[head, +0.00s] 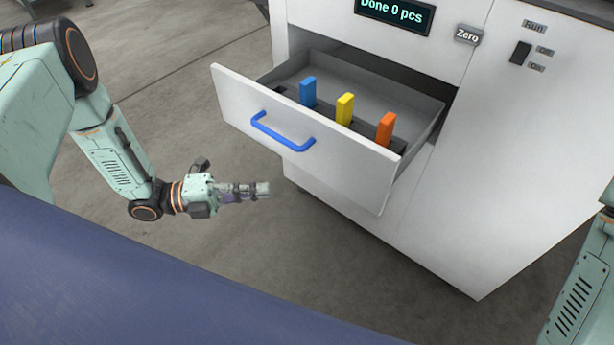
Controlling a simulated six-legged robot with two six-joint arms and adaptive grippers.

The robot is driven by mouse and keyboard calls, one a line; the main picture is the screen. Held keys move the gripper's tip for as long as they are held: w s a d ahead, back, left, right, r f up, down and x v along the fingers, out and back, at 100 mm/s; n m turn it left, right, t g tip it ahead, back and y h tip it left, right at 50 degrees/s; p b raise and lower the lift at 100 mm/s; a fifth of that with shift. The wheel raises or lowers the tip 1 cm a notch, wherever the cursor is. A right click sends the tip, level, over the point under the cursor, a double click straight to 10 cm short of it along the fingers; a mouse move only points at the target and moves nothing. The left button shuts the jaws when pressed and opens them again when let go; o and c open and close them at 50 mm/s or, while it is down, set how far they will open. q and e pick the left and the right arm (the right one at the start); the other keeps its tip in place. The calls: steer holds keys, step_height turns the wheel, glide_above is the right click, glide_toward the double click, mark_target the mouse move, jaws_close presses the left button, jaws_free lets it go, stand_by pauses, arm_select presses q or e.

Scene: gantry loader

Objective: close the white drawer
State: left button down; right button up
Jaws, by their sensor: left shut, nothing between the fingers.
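The white drawer (340,160) stands pulled out of the white cabinet (500,150). Its front carries a blue bar handle (283,133). Inside it a blue block (308,92), a yellow block (345,109) and an orange block (386,129) stand upright in a row, near the front panel. My left gripper (264,188) is shut and empty. In the picture it is below and left of the handle, in front of the drawer, with no visible contact. Part of my right arm shows at the right edge; its gripper is out of view.
The cabinet has a display (395,14) reading "Done 0 pcs", a "Zero" button (468,36) and a dark switch (520,53) under a "Run" label. Bare grey floor (190,110) lies left of the drawer.

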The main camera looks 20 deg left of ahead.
arm_select(q)
steer(key=b, duration=0.2)
glide_toward(336, 173)
steer(key=s+d, duration=0.1)
steer(key=d, duration=0.3)
steer(key=shift+w+d+b, duration=0.4)
steer(key=shift+w, duration=0.45)
steer(key=shift+w+d+b, duration=0.4)
steer(key=shift+w, duration=0.45)
steer(key=shift+s+a, duration=0.1)
